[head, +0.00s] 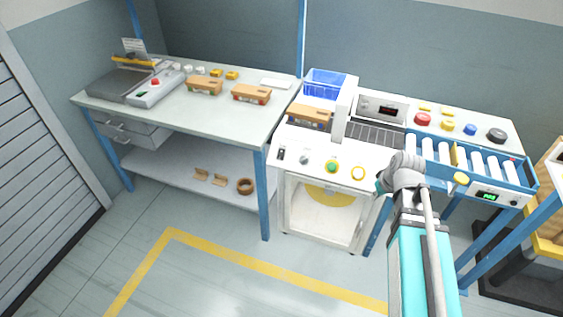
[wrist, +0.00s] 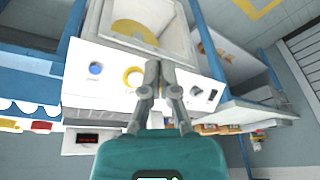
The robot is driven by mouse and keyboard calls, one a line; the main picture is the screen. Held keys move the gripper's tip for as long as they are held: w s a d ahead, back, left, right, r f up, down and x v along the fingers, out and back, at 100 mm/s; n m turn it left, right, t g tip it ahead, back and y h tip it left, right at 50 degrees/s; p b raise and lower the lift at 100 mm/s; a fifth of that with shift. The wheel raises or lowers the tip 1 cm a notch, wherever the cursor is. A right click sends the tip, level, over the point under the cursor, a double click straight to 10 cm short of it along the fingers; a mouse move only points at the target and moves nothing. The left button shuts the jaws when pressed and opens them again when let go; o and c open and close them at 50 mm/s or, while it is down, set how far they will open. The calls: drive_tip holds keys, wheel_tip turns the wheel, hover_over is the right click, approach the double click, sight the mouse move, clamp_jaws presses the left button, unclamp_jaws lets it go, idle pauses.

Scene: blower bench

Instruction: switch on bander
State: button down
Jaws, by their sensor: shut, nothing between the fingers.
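The bander appears to be the white machine (head: 320,150) in the middle, though I read no label on it. Its sloped front panel carries a dark rocker switch (head: 281,153), a small knob (head: 304,159), a green button in a yellow ring (head: 331,166) and another yellow ring (head: 358,172). The wrist view shows the panel turned round, with the switch (wrist: 213,95), knob (wrist: 196,91), a yellow ring (wrist: 133,77) and a blue button (wrist: 95,68). My gripper (wrist: 159,67) is shut and empty in front of the panel, covering its middle; contact cannot be told. My arm largely hides it in the head view.
A blue crate (head: 325,83) and a box (head: 310,117) are behind the panel. A workbench (head: 190,110) with boxes is at the left. The front floor is clear.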

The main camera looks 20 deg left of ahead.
sight(278, 156)
drive_tip(key=w+a+f+n+t+y+b, duration=0.1)
drive_tip(key=w+a+n+y+b, duration=0.1)
drive_tip(key=a, duration=0.8)
drive_tip(key=w+a+f+n+t+y+b, duration=0.1)
drive_tip(key=w+a+n+y+b, duration=0.1)
drive_tip(key=w+a+n+b, duration=0.2)
drive_tip(key=w+a+n+t+y+b, duration=0.1)
drive_tip(key=a+n, duration=0.7)
drive_tip(key=a, duration=0.8)
drive_tip(key=shift+w+f+t+y+b, duration=0.4)
drive_tip(key=shift+w+y+b, duration=0.65)
drive_tip(key=shift+w, duration=0.7)
drive_tip(key=b+x, duration=0.2)
drive_tip(key=x, duration=0.1)
drive_tip(key=b+x, duration=0.2)
drive_tip(key=x, duration=0.2)
drive_tip(key=b+x, duration=0.3)
drive_tip(key=x, duration=0.1)
drive_tip(key=shift+w+d+f, duration=0.1)
drive_tip(key=shift+d+f, duration=0.25)
drive_tip(key=shift+f, duration=0.05)
drive_tip(key=shift+w+f+b, duration=0.85)
drive_tip(key=shift+f+b, duration=0.1)
drive_tip(key=shift+b, duration=0.05)
drive_tip(key=shift+d, duration=0.1)
